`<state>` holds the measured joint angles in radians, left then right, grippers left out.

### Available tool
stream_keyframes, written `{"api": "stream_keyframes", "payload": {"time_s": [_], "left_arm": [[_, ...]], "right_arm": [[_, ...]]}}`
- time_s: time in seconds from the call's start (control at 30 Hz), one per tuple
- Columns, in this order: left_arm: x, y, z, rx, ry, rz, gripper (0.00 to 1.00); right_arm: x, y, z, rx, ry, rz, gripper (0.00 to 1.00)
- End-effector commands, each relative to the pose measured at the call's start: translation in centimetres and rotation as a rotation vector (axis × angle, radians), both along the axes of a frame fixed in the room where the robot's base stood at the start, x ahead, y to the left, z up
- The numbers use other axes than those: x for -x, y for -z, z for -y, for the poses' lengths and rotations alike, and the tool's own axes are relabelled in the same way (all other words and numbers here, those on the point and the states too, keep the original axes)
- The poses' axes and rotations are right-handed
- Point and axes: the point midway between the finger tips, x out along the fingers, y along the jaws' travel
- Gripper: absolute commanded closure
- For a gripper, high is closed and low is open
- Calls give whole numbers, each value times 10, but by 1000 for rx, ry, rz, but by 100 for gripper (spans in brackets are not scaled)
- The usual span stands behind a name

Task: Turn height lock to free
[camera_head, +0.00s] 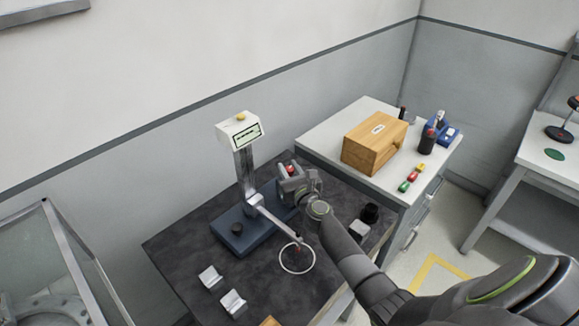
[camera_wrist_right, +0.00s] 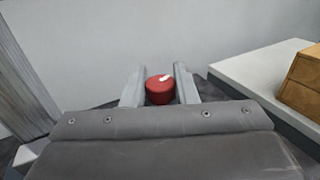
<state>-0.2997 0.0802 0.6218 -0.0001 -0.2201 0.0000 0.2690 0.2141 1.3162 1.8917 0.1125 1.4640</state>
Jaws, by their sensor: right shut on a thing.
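A height gauge stands on the dark table, with a blue base (camera_head: 231,233), an upright metal column (camera_head: 245,172) and a white display head (camera_head: 239,131). Its slanted arm (camera_head: 274,217) reaches down to a tip over a white circle (camera_head: 284,267). The red knob (camera_wrist_right: 158,93), with a white mark on top, sits between the fingers of my right gripper (camera_wrist_right: 160,84). In the head view, a little of its red (camera_head: 291,169) shows at my right gripper (camera_head: 288,178). My right gripper is shut on the knob. My left gripper is not in view.
Two pale blocks (camera_head: 210,277) (camera_head: 233,302) lie at the table's front left. A small black cylinder (camera_head: 371,212) stands at the right. A wooden box (camera_head: 374,141) and several small items stand on the white cabinet (camera_head: 335,129) behind. A glass-sided case (camera_head: 62,262) is at left.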

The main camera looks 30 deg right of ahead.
Motion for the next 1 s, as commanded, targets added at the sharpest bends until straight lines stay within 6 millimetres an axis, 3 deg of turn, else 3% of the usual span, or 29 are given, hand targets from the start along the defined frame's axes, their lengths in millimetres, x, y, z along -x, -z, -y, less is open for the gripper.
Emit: {"api": "stream_keyframes", "payload": {"time_s": [0.17, 0.37, 1.0], "left_arm": [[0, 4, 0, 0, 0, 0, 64], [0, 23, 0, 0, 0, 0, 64], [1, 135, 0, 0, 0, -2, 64]], "right_arm": [[-1, 1, 2, 4, -167, 1, 96], [-1, 3, 2, 6, -357, 3, 96], [-2, 7, 1, 3, -937, 3, 96]]}}
